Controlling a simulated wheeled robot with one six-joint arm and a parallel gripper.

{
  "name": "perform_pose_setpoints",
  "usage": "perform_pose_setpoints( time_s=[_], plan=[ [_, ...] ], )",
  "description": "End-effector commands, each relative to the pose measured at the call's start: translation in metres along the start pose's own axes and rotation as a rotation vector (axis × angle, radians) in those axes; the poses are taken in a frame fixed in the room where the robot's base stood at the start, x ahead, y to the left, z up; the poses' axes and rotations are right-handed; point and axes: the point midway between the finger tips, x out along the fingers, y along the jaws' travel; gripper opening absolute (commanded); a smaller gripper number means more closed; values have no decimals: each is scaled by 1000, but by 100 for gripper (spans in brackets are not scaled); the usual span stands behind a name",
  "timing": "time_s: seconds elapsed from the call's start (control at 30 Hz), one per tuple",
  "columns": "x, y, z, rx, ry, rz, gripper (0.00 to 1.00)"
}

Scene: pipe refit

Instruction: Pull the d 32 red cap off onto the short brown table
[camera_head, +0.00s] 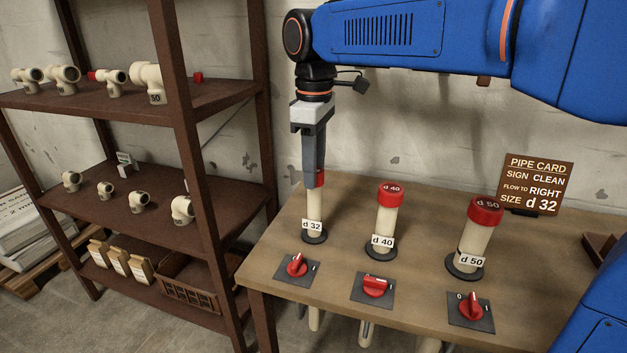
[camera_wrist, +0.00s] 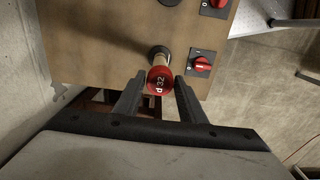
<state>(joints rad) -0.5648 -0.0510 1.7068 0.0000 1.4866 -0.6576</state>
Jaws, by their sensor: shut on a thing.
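The d 32 pipe (camera_head: 314,211) stands upright at the left of the short brown table (camera_head: 345,216). Its red cap (camera_head: 320,179) is on the top end and partly hidden by my gripper in the head view. In the wrist view the cap (camera_wrist: 160,79), marked d 32, lies between the two fingers. My gripper (camera_head: 314,180) points straight down over this pipe and is shut on the cap. It also shows in the wrist view (camera_wrist: 158,87).
Pipes d 40 (camera_head: 385,221) and d 50 (camera_head: 475,240) with red caps stand to the right. Red valve knobs (camera_head: 297,264) sit in front. A pipe card (camera_head: 535,183) stands at the back. A brown shelf (camera_head: 222,205) with fittings is left. Bare tabletop lies between the pipes.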

Motion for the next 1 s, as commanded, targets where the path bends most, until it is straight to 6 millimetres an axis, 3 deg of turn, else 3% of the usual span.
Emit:
perform_pose_setpoints(
  time_s=[1.0],
  plan=[
    [-28, 0, 0, 0, 0, 0, 8]
  ],
)
